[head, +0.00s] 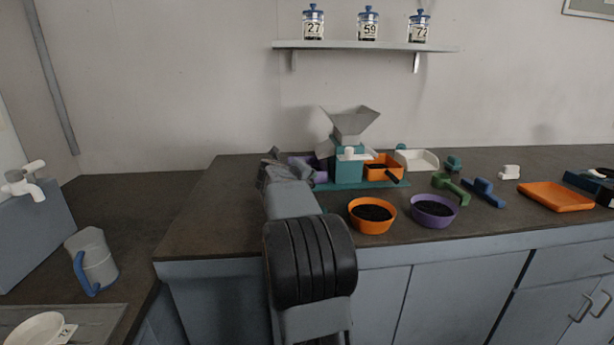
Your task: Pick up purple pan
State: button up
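A purple pan (320,176) sits at the left side of the teal sieve shaker (349,168), which has a grey hopper on top. The pan is partly hidden behind my arm and gripper. My gripper (272,156) is over the counter at the pan's left side and overlaps it in the head view. Its fingers are small and dark here, so I cannot tell whether they are open, shut, or touching the pan. An orange pan (391,161) sits at the shaker's right side.
An orange bowl (372,227) and a purple bowl (433,222), both with dark contents, stand near the counter's front edge. A white tray (425,160), green scoop (451,188), blue tool (485,192) and orange tray (555,197) lie to the right. The counter's left end is clear.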

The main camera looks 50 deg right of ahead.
jog(key=shift+c, duration=0.3)
grip_shut()
jog(key=shift+r, duration=0.15)
